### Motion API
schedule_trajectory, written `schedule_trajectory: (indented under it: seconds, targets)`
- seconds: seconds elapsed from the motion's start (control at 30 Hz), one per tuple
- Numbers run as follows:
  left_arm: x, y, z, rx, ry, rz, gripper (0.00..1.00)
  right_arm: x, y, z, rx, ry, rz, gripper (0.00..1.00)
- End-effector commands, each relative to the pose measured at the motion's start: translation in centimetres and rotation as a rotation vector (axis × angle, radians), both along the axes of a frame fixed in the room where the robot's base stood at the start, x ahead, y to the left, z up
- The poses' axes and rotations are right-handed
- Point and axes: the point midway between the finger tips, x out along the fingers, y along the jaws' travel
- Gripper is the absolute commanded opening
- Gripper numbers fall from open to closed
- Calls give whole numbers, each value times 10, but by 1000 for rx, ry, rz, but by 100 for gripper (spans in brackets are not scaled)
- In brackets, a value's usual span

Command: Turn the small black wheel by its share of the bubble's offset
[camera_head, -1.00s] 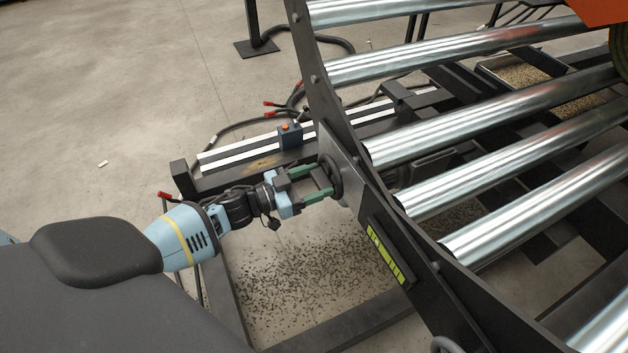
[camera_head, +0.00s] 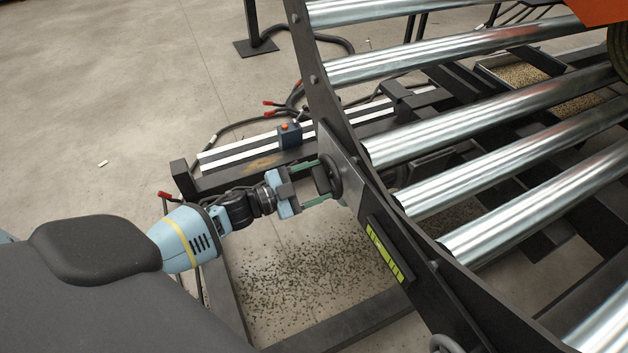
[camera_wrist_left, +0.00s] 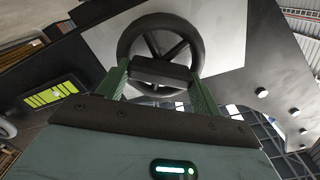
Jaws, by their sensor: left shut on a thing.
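The small black wheel (camera_head: 336,174) sits on a grey plate on the side of the dark roller frame. In the left wrist view the spoked wheel (camera_wrist_left: 160,22) is straight ahead. My left gripper (camera_head: 319,182) is at the wheel, its green fingers on either side of a dark block that spans the wheel's near side. In the left wrist view the fingers (camera_wrist_left: 160,78) are shut on this block. A yellow-green level strip (camera_head: 384,254) with dark marks is on the frame below right of the wheel; it also shows in the left wrist view (camera_wrist_left: 50,95). Its bubble is too small to tell.
Steel rollers (camera_head: 480,120) fill the right side. A dark box with an orange button (camera_head: 289,134) stands on the rail behind my gripper, with cables nearby. Dark crumbs (camera_head: 305,275) litter the floor below. Open concrete floor lies to the left.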

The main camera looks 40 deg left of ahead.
Motion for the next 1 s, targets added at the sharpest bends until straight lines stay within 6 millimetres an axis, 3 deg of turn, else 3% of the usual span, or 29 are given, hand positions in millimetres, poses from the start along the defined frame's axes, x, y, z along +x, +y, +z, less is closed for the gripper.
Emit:
schedule_trajectory:
  seconds: [0.4, 0.97, 1.0]
  targets:
    - [-1, -1, -1, 181, -105, 0, 43, 11, 0, 1, 1, -21, 0, 0]
    - [-1, -1, -1, 209, -122, 0, 43, 5, 0, 0, 1, -11, 0, 0]
    - [-1, -1, -1, 209, -122, 0, 67, 4, 0, 0, 1, -8, -1, 0]
